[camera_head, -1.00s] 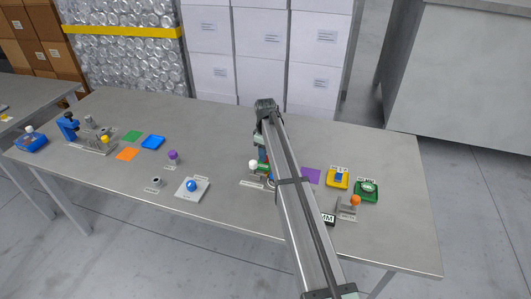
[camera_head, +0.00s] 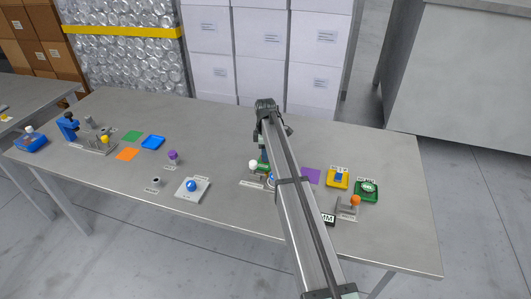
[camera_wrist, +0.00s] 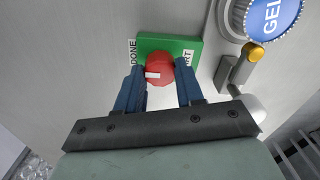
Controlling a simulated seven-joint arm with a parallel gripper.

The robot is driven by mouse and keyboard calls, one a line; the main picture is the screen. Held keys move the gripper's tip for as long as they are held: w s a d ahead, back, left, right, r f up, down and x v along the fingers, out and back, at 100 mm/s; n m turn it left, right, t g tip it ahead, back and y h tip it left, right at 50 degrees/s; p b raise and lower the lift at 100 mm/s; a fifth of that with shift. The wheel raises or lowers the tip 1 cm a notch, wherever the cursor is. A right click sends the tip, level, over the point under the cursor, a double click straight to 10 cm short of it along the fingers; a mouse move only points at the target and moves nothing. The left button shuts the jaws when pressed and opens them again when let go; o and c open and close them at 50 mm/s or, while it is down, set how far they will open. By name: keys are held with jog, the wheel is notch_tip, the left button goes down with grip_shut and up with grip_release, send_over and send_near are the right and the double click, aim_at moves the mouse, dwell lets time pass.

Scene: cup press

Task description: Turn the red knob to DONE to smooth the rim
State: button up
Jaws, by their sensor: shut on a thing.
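The red knob (camera_wrist: 159,68) sits on a green block (camera_wrist: 178,43) in the wrist view. A DONE label (camera_wrist: 132,53) is at the block's left edge, and a label partly hidden, ending in "RT" (camera_wrist: 188,58), is at its right. A white mark on the knob points left, towards the DONE side and a little below that label. My gripper (camera_wrist: 158,80) has its two blue fingers on either side of the knob, shut on it. In the head view my arm hides the knob; part of the green block (camera_head: 263,160) shows beside the arm.
In the wrist view, a round blue "GEL" disc (camera_wrist: 272,14) and a grey bracket with a yellow knob (camera_wrist: 256,53) stand right of the block. In the head view, a white ball (camera_head: 252,164) is left of my arm and a purple mat (camera_head: 312,176) right of it.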

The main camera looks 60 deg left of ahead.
jog(key=o, duration=1)
jog(key=shift+o, duration=0.2)
notch_tip(320, 180, up, 14)
jog(key=shift+f, duration=0.15)
dwell(0.5)
